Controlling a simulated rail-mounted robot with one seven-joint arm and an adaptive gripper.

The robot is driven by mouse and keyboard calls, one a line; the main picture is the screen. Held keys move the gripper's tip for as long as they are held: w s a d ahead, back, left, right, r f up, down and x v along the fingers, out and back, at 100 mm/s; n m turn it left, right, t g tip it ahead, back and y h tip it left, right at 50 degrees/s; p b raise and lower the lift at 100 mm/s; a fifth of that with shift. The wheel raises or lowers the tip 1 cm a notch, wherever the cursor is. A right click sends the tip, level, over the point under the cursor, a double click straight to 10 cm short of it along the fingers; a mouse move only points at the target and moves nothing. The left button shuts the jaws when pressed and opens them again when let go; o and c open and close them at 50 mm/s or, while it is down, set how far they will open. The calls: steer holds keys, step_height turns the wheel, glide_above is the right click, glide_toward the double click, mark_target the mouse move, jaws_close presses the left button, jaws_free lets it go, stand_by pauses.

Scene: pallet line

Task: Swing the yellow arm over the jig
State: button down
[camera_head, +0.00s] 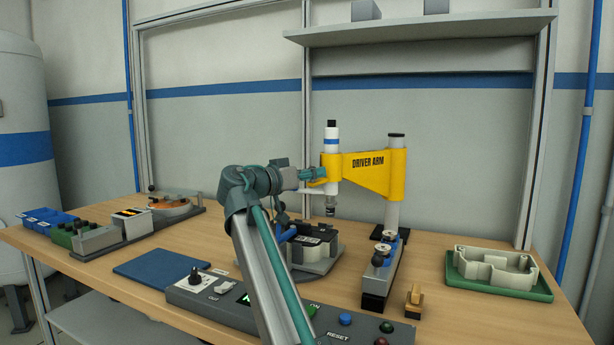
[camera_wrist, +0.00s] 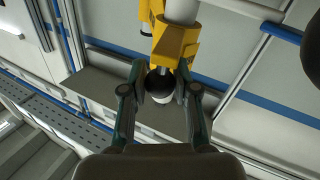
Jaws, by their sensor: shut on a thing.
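The yellow arm (camera_head: 372,174), marked DRIVER ARM, reaches left from its upright post (camera_head: 392,214). Its left end carries a white and black driver (camera_head: 331,151) pointing down. My gripper (camera_head: 318,175) is at that left end, shut on the arm's handle. In the wrist view my fingers (camera_wrist: 160,90) close around a dark round knob with a white part (camera_wrist: 159,84), below the yellow arm (camera_wrist: 174,45). The jig (camera_head: 318,262), with a dark part in it, stands on the bench. The driver tip appears above the jig in the picture; exact alignment is unclear. My arm hides part of the jig.
A control panel (camera_head: 345,325) with knobs and buttons runs along the front. A rail-like fixture (camera_head: 381,270) stands right of the jig. A green tray (camera_head: 500,287) holds a pale housing (camera_head: 494,262) at right. A blue mat (camera_head: 160,268) and small bins (camera_head: 45,219) lie left.

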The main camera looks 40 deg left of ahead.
steer(key=shift+a+r, duration=0.1)
steer(key=shift+a, duration=0.2)
steer(key=c, duration=0.9)
jaws_free()
steer(key=shift+a, duration=0.1)
steer(key=shift+o, duration=0.2)
steer(key=s+a, duration=0.1)
steer(key=s, duration=1)
steer(key=shift+s+a, duration=0.25)
steer(key=shift+s, duration=0.15)
